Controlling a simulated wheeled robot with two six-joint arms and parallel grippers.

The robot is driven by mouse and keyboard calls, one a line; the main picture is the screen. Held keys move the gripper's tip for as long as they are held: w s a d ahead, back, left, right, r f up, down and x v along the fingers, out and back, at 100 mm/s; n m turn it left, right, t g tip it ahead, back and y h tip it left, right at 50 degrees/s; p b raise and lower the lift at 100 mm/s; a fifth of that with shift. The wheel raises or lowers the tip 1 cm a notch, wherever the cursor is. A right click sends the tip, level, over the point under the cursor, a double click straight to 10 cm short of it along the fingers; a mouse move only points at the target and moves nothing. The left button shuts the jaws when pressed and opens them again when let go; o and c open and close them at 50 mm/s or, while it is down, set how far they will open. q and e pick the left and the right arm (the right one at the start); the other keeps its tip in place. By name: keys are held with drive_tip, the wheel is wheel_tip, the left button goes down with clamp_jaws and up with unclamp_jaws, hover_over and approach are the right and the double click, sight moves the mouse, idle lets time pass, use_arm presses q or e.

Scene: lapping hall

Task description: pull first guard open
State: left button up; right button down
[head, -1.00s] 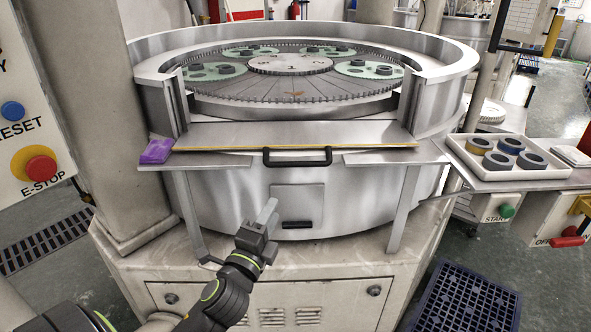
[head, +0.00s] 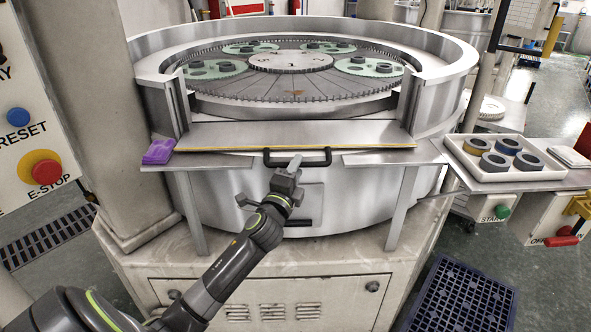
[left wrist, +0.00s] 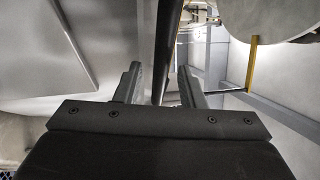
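The guard (head: 340,132) is a flat metal panel with a yellow front edge, at the front opening of the round lapping machine. Its black bar handle (head: 322,162) sticks out at the middle of that edge. My left gripper (head: 293,167) is at the handle, its fingertips over the bar's middle in the head view. In the left wrist view the handle bar (left wrist: 170,25) runs between the two spread fingers (left wrist: 158,72), with a gap visible on both sides. Contact with the bar cannot be made out. My right gripper is not in view.
A purple block (head: 160,150) lies on the ledge left of the guard. A white tray (head: 468,165) with several rings stands at the right. A control panel with an E-stop (head: 45,172) is at the left. A blue crate (head: 462,300) sits on the floor.

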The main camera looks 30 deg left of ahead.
use_arm(q)
drive_tip(key=shift+c, duration=0.5)
clamp_jaws()
drive_tip(key=shift+n+g, duration=0.3)
drive_tip(key=shift+g, duration=0.2)
wheel_tip(320, 180, up, 5)
drive_tip(key=p, duration=0.9)
